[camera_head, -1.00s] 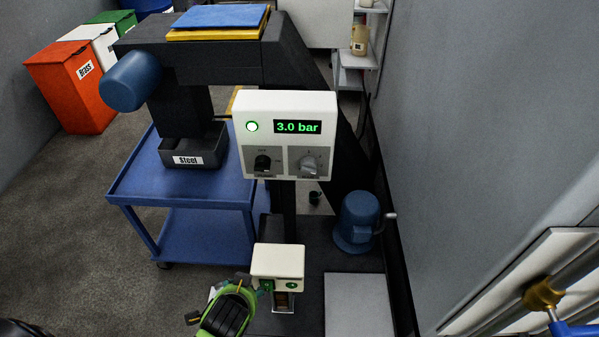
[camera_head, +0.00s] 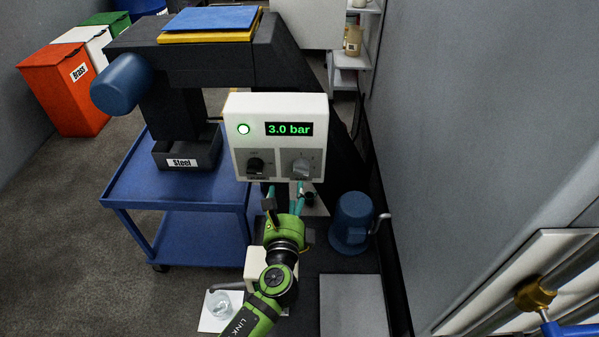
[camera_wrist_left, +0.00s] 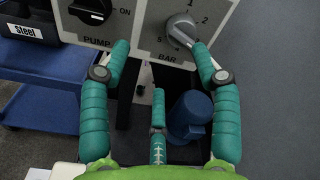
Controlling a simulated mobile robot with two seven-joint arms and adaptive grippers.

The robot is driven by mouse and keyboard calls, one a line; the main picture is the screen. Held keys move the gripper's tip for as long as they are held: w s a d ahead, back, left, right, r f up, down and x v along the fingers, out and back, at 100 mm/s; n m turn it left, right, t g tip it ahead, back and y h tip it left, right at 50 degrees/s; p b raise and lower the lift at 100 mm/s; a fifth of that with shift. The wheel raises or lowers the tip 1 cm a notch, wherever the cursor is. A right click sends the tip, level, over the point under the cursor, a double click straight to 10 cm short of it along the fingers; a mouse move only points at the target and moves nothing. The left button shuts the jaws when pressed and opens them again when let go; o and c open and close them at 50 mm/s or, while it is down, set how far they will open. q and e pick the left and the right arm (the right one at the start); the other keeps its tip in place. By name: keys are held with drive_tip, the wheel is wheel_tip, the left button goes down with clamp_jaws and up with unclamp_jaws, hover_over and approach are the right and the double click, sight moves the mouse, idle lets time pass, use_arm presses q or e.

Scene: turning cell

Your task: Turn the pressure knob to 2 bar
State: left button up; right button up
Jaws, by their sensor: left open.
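The grey pressure knob (camera_head: 301,168) is at the lower right of the white control box (camera_head: 276,104), whose green display (camera_head: 289,129) reads 3.0 bar. In the left wrist view the knob (camera_wrist_left: 181,29) sits above the word BAR, with 1, 2 and 5 legible around it. My left gripper (camera_head: 285,191) is open and empty, just below the box. In the left wrist view its teal fingers (camera_wrist_left: 160,48) spread below the knob; the right fingertip is close to the knob's lower right. I cannot tell whether they touch. My right gripper is not in view.
The black pump knob (camera_head: 256,165) is beside the pressure knob, to its left. A blue cart (camera_head: 130,185) with a steel bin (camera_head: 200,152) stands left. A blue motor-like cylinder (camera_head: 352,220) stands at lower right. A grey wall fills the right side.

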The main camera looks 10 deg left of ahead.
sight(299, 173)
use_arm(q)
drive_tip(key=w, duration=0.2)
drive_tip(key=w+m, duration=0.1)
drive_tip(key=w, duration=0.2)
drive_tip(key=w+d+m+h, duration=0.1)
drive_tip(key=w, duration=0.2)
drive_tip(key=shift+r+t, duration=0.4)
drive_tip(key=shift+c, duration=0.4)
drive_tip(key=c, duration=1.1)
